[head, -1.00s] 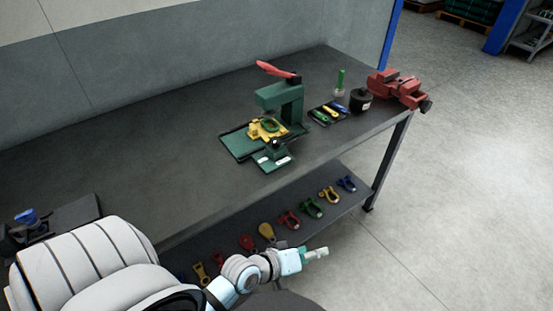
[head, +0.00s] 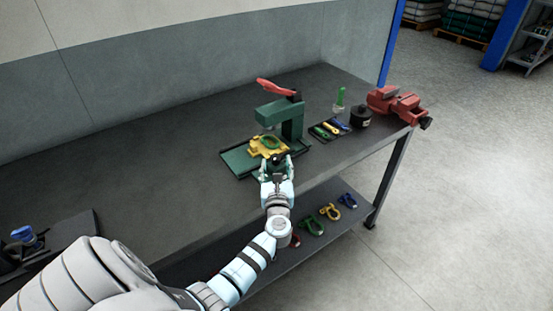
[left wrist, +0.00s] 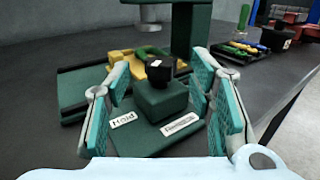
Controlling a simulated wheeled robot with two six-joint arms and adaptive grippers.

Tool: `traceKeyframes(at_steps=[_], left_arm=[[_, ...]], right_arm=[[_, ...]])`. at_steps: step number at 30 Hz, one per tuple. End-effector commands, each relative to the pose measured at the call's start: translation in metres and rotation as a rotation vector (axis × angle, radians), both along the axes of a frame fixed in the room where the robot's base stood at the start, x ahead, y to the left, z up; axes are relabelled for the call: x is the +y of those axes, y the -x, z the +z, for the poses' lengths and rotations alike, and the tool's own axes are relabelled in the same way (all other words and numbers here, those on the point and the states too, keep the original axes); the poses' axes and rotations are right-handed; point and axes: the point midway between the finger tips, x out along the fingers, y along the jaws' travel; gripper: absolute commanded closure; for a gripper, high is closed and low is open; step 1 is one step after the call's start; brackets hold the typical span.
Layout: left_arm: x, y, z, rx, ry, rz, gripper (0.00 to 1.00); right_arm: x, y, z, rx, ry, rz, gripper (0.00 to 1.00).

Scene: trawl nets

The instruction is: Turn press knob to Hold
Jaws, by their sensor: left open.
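The green press (head: 292,120) with its red lever (head: 275,88) stands on the dark workbench. In the left wrist view, the black press knob (left wrist: 160,70) sits on a green block (left wrist: 160,100) at the front of the press. It has a white mark on its face. A "Hold" label (left wrist: 123,120) lies left of the block, and a second label (left wrist: 180,124), too small to read, lies to the right. My left gripper (head: 276,163) is open, its fingers on either side of the block and knob, not closed on them. In the head view it mostly hides the knob. My right gripper is not in view.
A yellow fixture with a green ring (head: 268,144) sits on the press bed behind the knob. A tool tray (head: 328,131), a black pot (head: 361,117) and a red vise (head: 396,103) stand to the right. Coloured shackles (head: 331,212) lie on the lower shelf.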

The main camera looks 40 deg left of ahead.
Motion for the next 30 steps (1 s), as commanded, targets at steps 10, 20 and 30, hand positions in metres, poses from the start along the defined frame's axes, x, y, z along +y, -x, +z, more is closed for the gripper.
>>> traceKeyframes(at_steps=[10, 20, 30], left_arm=[[0.025, -0.03, -0.001, 0.001, -0.001, -0.001, 0.51], [0.025, -0.03, -0.001, 0.001, -0.002, -0.001, 0.67], [0.024, -0.03, -0.001, 0.001, -0.001, -0.004, 1.0]], right_arm=[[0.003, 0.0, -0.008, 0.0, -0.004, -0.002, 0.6], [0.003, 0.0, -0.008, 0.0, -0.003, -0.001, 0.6], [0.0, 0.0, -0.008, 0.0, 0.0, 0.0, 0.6]])
